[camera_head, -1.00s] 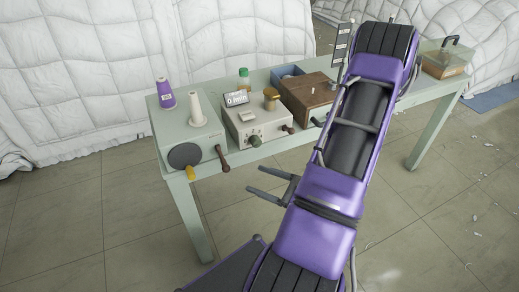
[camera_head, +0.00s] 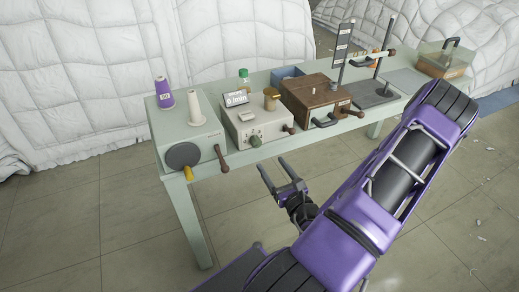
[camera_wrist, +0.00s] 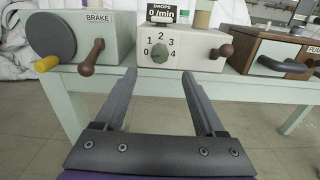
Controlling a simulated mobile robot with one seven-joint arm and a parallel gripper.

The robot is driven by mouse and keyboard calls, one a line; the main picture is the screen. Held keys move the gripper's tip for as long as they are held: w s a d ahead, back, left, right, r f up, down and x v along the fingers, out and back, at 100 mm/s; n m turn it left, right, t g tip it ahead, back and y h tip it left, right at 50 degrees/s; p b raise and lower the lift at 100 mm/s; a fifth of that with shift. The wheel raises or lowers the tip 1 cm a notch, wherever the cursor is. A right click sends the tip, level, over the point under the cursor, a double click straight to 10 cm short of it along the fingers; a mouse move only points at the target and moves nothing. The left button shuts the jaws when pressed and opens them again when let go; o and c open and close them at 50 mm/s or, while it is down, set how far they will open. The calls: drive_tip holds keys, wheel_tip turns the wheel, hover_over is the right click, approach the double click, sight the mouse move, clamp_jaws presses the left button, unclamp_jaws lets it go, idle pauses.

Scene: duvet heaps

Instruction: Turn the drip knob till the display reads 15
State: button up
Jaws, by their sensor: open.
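The drip box (camera_head: 258,122) is a cream box on the table with a small display (camera_head: 237,98) on top reading 0 /min. In the wrist view the display (camera_wrist: 162,13) is labelled DROPS. My gripper (camera_head: 273,172) is open and empty, in front of and below the box. In the wrist view its two fingers (camera_wrist: 157,80) point toward the knob, apart from it. Which number the knob points to is unclear.
A grey BRAKE box (camera_head: 205,135) with a brown-handled lever (camera_wrist: 92,58) stands left of the drip box. The drip box has its own brown handle (camera_wrist: 222,51) at right. A wooden box (camera_head: 318,92) with a dark handle stands further right. Open floor lies in front.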

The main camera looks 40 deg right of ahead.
sight(258, 144)
drive_tip(key=x, duration=0.9)
drive_tip(key=shift+w+b, duration=0.3)
drive_tip(key=shift+b, duration=0.05)
clamp_jaws()
